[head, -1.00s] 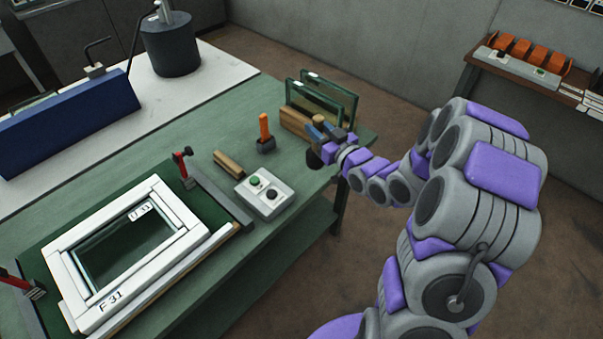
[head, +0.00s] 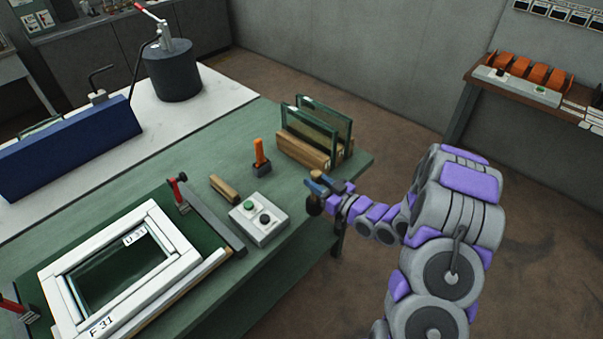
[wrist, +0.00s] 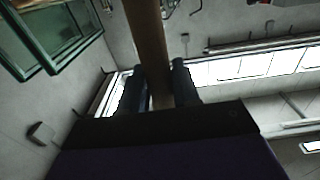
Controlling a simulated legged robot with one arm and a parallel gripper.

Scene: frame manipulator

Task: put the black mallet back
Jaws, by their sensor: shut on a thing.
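The black mallet has a dark rounded head (head: 314,206) and a wooden handle, whose end shows above my fingers. My gripper (head: 320,187) is shut on the handle, with the head hanging below, near the table's right front edge. In the wrist view the brown handle (wrist: 147,35) runs upward between the two dark fingers of my gripper (wrist: 158,88). The mallet's head is not visible in the wrist view. Whether the mallet touches the table I cannot tell; it seems held clear.
A wooden rack (head: 300,150) with upright glass panes stands behind my gripper. On the green table (head: 215,160) are an orange-handled tool (head: 259,152) on a dark base, a wooden block (head: 224,189), a button box (head: 259,219) and a white frame (head: 60,270).

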